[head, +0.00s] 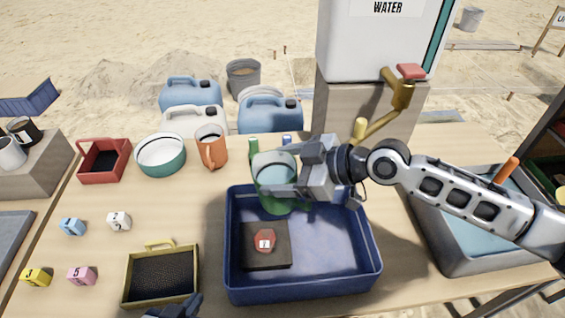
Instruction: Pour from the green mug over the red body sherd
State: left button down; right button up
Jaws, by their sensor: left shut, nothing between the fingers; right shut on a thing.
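The green mug (277,203) is held above the back part of the blue tray (305,294). My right gripper (276,175) is shut on it, and the fingers hide part of its wall. The mug looks roughly upright, with pale liquid or a pale inside showing at its mouth. The red body sherd (265,235), with a white number tag, lies on a dark square pad (267,259) in the left part of the tray. The mug is behind and slightly right of the sherd. My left gripper (175,309) shows only partly at the bottom edge, shut and empty.
An orange mug (213,152), teal-rimmed bowl (160,157) and red tray (103,176) stand at the back left. A sieve (160,294) is left of the blue tray, with numbered blocks (80,275) beyond. A grey basin (460,262) stands right; the water tank (372,48) is behind.

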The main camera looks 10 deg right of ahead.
aim_at(282, 201)
pick_arm(q)
jog(key=shift+s+a+r+p, duration=0.1)
jog(key=shift+s+r+p, duration=0.1)
jog(key=shift+p, duration=0.35)
pick_arm(e)
jog(key=shift+a+f+n, duration=0.1)
jog(key=shift+f+n, duration=0.2)
jog(key=shift+f, duration=0.2)
pick_arm(q)
jog(key=shift+a+r+p, duration=0.1)
jog(key=shift+r+p, duration=0.2)
jog(key=shift+p, duration=0.2)
pick_arm(e)
jog(key=shift+f+n+t+h, duration=0.3)
jog(key=shift+f+t+h, duration=0.1)
jog(key=shift+f+h, duration=0.15)
jog(key=shift+f, duration=0.35)
pick_arm(q)
jog(key=shift+r+p, duration=0.25)
jog(key=shift+p, duration=0.2)
pick_arm(e)
jog(key=shift+s+f+n+h, duration=0.1)
jog(key=shift+f+n+h, duration=0.25)
jog(key=shift+f+n, duration=0.15)
